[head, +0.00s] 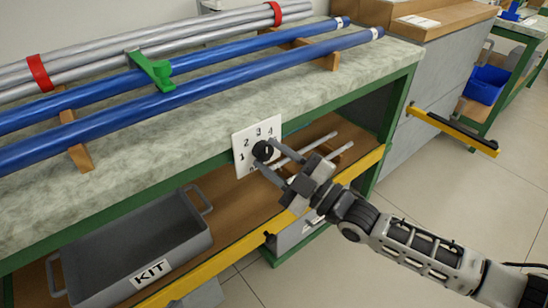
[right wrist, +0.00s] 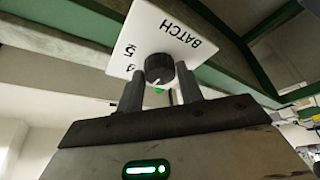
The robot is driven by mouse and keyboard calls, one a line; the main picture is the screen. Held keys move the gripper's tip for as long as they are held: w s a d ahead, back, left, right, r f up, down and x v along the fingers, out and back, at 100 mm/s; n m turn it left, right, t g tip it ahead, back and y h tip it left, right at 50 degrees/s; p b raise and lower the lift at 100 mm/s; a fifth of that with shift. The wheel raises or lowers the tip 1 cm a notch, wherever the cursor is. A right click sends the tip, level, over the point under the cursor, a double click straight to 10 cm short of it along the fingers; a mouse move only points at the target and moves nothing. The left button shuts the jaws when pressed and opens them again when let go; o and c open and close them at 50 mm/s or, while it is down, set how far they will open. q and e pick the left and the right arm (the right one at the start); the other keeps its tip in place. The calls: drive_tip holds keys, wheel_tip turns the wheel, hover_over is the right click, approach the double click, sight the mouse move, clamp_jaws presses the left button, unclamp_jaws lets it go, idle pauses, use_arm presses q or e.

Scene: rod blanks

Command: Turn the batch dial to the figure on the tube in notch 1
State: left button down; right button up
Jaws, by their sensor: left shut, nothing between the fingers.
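The black batch dial (head: 262,151) sits on a white plate (head: 243,158) on the bench's front edge. Figures 1 to 4 are readable around it in the head view. In the right wrist view the dial (right wrist: 159,69) shows a pale pointer mark, beside the word BATCH and upside-down figures; which figure it points to I cannot tell. My right gripper (head: 267,154) has one finger on each side of the dial, apparently open with small gaps. Two blue tubes (head: 215,72) lie on wooden notched rests (head: 78,150); their white end labels (head: 377,33) are too small to read. My left gripper is not in view.
Silver tubes with red bands (head: 38,72) lie behind the blue ones. A green piece (head: 152,70) stands at the blue tubes. A grey KIT tray (head: 205,240) sits on the lower shelf, behind a yellow rail (head: 225,262). A blue bin (head: 486,85) is far right.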

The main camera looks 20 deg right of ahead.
drive_tip(key=c, duration=0.4)
drive_tip(key=shift+c, duration=0.2)
drive_tip(key=shift+m, duration=0.3)
